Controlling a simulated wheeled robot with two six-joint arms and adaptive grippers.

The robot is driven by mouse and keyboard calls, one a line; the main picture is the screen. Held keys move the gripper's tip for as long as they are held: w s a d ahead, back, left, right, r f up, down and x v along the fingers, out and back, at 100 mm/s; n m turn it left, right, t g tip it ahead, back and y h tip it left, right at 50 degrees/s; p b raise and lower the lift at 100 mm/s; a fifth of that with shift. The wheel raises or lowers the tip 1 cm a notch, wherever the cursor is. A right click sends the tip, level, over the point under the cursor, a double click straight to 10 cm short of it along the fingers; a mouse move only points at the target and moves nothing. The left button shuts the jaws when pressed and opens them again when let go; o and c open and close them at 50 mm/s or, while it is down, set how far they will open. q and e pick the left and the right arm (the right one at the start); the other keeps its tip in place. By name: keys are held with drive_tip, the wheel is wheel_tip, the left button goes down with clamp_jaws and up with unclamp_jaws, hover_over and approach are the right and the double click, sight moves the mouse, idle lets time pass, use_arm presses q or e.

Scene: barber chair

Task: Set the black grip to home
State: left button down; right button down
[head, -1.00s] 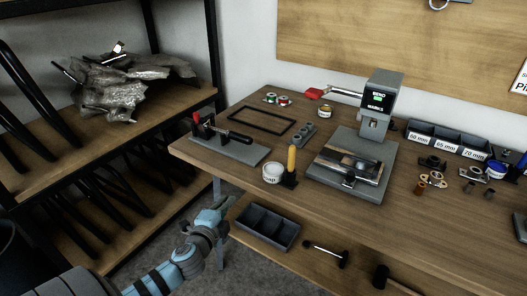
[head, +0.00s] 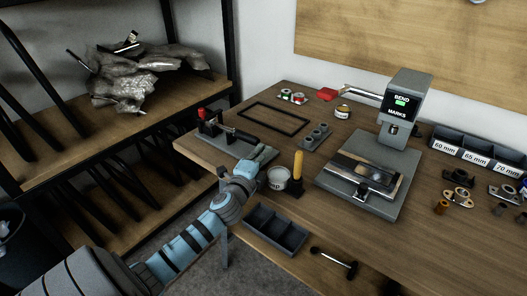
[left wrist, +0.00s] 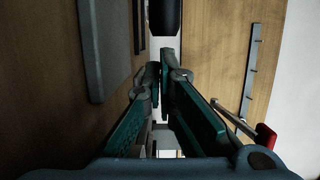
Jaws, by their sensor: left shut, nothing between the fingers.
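The black grip (head: 237,134) is the dark handle of a small clamp on a grey base plate (head: 218,147) at the table's left edge. The handle lies low and slopes toward the right. My left gripper (head: 266,153) is shut and empty, just right of the grip's end, and partly covers the plate. In the left wrist view, the closed fingers (left wrist: 164,66) point at a dark rounded cylinder (left wrist: 165,16) at the top, which looks like the grip's end. A gap shows between them. My right gripper is not in view.
A white tin (head: 277,178) and a yellow-handled tool (head: 298,172) stand close right of my left gripper. A grey press (head: 399,112) with a red lever knob (head: 327,94) stands farther right. A black frame (head: 274,118) lies flat behind. A shelf (head: 120,128) is on the left.

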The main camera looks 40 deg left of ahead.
sight(247, 138)
use_arm(q)
drive_tip(key=shift+w+a, duration=0.2)
drive_tip(key=shift+w, duration=0.2)
drive_tip(key=shift+a, duration=1)
drive_tip(key=shift+r, duration=0.2)
